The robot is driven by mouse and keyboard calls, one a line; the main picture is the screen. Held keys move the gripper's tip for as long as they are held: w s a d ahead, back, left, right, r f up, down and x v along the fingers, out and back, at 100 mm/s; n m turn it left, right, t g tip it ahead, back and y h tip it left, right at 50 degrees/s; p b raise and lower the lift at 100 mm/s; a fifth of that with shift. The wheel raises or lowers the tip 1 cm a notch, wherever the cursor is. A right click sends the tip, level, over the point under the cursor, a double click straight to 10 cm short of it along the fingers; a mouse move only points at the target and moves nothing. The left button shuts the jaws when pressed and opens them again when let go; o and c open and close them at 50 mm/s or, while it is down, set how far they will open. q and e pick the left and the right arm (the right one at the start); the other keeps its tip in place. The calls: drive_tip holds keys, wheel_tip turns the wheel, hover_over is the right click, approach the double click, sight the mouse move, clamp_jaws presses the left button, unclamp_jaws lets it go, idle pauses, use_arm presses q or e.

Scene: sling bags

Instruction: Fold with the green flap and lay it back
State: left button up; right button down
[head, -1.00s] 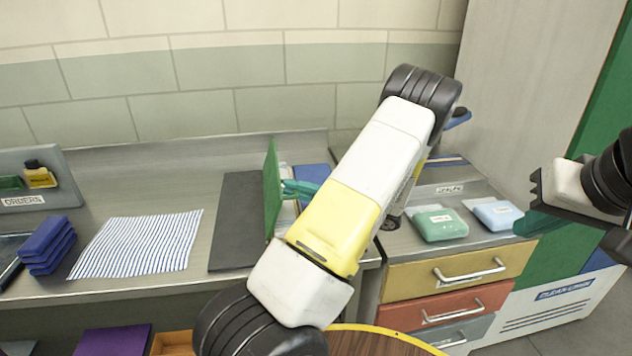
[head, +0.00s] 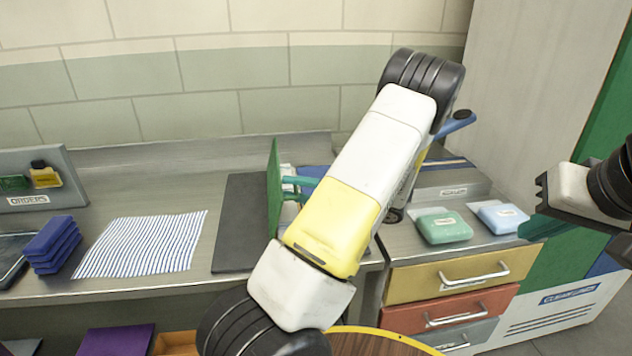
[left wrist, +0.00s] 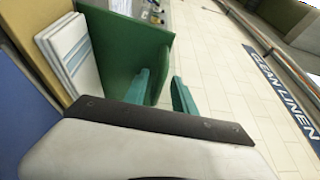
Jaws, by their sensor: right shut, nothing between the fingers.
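The green flap (head: 273,190) stands upright on the counter at the right edge of a dark flat panel. My left gripper (head: 291,188) is just right of the flap, partly hidden behind my left arm. In the left wrist view, its two teal fingers (left wrist: 162,92) are apart. White folded pieces with a blue stripe (left wrist: 72,50) stand beside the flap. My right gripper (head: 540,228) is shut and empty at the far right.
A striped cloth (head: 140,245) lies left of the dark panel (head: 240,220). Blue folded stacks (head: 54,245) are farther left. Green (head: 444,227) and light blue (head: 502,216) packs lie on the drawer unit at right. A wall closes the back.

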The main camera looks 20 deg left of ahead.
use_arm(q)
drive_tip(key=shift+d, duration=0.1)
drive_tip(key=w+d, duration=0.1)
drive_tip(key=d, duration=0.6)
drive_tip(key=shift+d+f, duration=0.2)
drive_tip(key=shift+d, duration=0.05)
drive_tip(key=shift+w, duration=0.1)
